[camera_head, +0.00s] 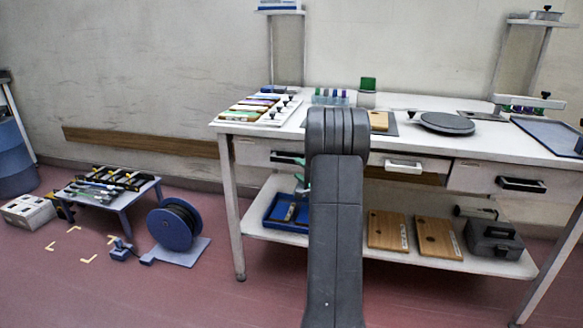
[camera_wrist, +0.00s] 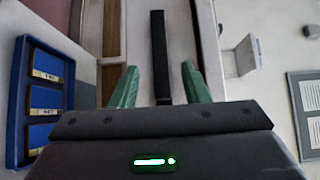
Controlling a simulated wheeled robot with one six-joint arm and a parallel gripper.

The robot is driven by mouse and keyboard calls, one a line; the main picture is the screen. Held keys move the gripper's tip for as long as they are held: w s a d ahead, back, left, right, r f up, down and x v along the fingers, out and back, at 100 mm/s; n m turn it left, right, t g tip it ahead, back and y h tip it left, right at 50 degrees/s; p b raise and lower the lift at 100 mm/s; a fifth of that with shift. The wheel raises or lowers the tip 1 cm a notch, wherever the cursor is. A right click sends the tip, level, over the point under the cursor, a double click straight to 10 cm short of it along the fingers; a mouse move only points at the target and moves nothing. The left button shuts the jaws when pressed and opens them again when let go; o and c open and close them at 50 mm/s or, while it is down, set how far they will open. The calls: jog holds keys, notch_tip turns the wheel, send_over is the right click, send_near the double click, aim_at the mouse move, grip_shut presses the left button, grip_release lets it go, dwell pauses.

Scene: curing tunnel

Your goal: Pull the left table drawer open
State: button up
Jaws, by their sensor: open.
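The left table drawer (camera_head: 252,151) is under the left part of the white worktable, and its front looks flush with the frame. Its black bar handle (camera_head: 287,157) is partly hidden by my arm in the head view. In the wrist view the handle (camera_wrist: 160,50) runs upright between the two green fingers of my gripper (camera_wrist: 159,68). The fingers are open, one on each side of the handle, with a visible gap on both sides. Whether the tips reach the handle's depth is unclear. In the head view my arm hides most of the gripper.
A blue tray (camera_head: 273,223) is on the lower shelf below the drawer; it shows at left in the wrist view (camera_wrist: 17,105). A middle drawer with a white handle (camera_head: 403,165) and a right drawer with a black handle (camera_head: 522,184) are alongside. A cable reel (camera_head: 168,228) stands on the floor at left.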

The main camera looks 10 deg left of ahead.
aim_at(289, 162)
jog(key=x, duration=0.6)
jog(key=shift+b, duration=0.4)
jog(key=shift+c, duration=0.4)
jog(key=shift+s, duration=0.1)
grip_shut()
